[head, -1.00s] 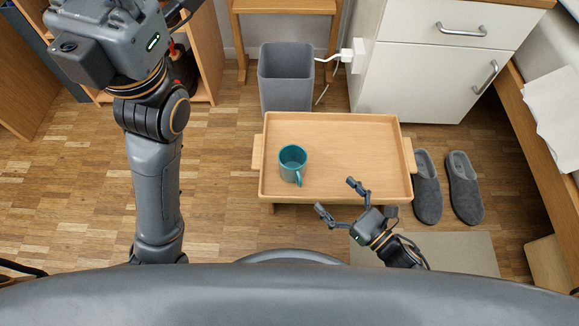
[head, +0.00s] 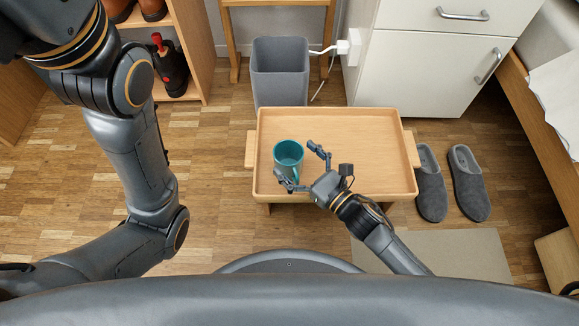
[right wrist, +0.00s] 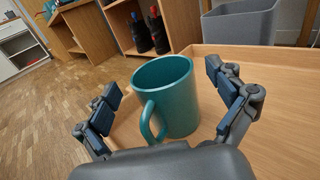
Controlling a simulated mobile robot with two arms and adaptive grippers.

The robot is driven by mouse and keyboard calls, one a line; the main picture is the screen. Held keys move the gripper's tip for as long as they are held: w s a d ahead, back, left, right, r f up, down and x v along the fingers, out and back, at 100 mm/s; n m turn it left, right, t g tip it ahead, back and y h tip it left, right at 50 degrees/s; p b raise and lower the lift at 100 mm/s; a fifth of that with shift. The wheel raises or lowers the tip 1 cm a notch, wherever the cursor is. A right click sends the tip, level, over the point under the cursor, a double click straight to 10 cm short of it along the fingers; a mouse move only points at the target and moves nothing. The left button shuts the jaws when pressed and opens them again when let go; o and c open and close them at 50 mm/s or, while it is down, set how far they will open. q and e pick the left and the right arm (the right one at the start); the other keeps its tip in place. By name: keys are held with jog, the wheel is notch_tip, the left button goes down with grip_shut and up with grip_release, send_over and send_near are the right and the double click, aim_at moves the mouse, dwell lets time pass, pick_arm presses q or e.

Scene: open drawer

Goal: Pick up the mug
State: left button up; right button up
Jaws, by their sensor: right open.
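A teal mug (head: 288,153) stands upright on the left part of a light wooden tray table (head: 372,150). My right gripper (head: 298,165) is open at the near right side of the mug. In the right wrist view the mug (right wrist: 176,92) stands between the two spread fingers of the right gripper (right wrist: 165,100), a little beyond their tips or level with them; I cannot tell which. Its handle (right wrist: 150,122) points toward the gripper. No clear contact shows. My left arm rises along the left of the head view; its gripper is out of the picture.
A grey bin (head: 280,70) stands behind the tray, beside a white cabinet (head: 430,60). Grey slippers (head: 468,183) lie on the floor to the right. The tray's right half is clear.

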jog(key=shift+x, duration=1)
jog(key=shift+c, duration=0.2)
jog(key=shift+d, duration=0.1)
jog(key=c, duration=1.4)
jog(key=shift+c, duration=0.2)
jog(key=shift+r, duration=0.15)
